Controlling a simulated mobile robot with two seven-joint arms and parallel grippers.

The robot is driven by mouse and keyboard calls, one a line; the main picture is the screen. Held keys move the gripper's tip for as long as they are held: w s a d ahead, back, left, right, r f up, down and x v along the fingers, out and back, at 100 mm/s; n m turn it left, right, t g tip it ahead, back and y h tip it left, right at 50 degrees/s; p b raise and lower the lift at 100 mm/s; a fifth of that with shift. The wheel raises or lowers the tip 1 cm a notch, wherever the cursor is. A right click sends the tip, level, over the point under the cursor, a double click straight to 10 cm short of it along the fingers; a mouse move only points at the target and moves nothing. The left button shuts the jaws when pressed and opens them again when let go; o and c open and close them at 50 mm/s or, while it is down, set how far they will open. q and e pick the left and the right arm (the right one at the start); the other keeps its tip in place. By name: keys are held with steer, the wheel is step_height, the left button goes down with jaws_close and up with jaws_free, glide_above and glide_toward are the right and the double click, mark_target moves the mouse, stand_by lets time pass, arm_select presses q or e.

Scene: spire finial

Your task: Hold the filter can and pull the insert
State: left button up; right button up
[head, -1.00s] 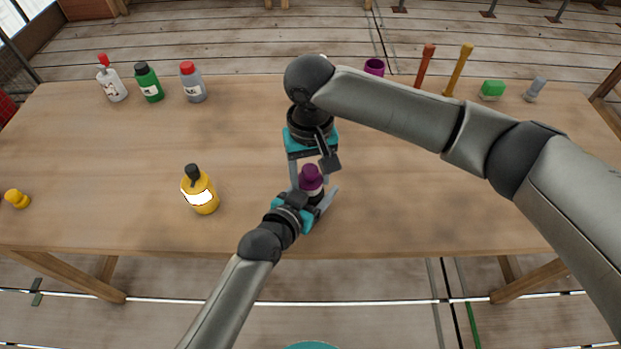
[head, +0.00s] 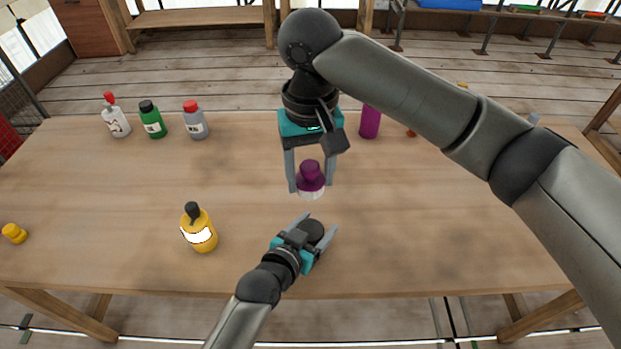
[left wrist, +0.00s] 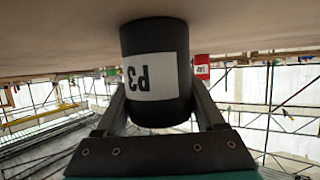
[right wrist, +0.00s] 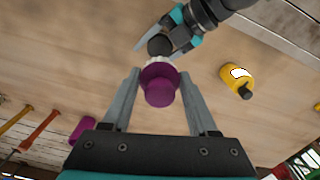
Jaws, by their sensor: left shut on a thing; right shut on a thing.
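The black filter can (head: 313,231) stands on the table near the front edge. My left gripper (head: 316,223) is shut around it. In the left wrist view the can (left wrist: 155,75) shows a white "P3" label between the fingers. The insert (head: 310,180), with a purple knob and collar and a white lower part, is between the fingers of my right gripper (head: 310,189), which is shut on it. The insert is apart from the can and held above it. In the right wrist view the insert (right wrist: 160,85) covers part of the can (right wrist: 160,45).
A yellow bottle (head: 199,232) stands left of the can. A white bottle (head: 116,118), a green bottle (head: 153,121) and a grey bottle (head: 195,121) stand at the back left. A purple cylinder (head: 370,121) is behind my right arm.

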steer(key=shift+r, duration=0.25)
arm_select(q)
steer(key=o, duration=1.4)
steer(key=shift+o, duration=0.2)
steer(key=shift+s, duration=0.1)
steer(key=v, duration=1.2)
steer(key=shift+a, duration=0.1)
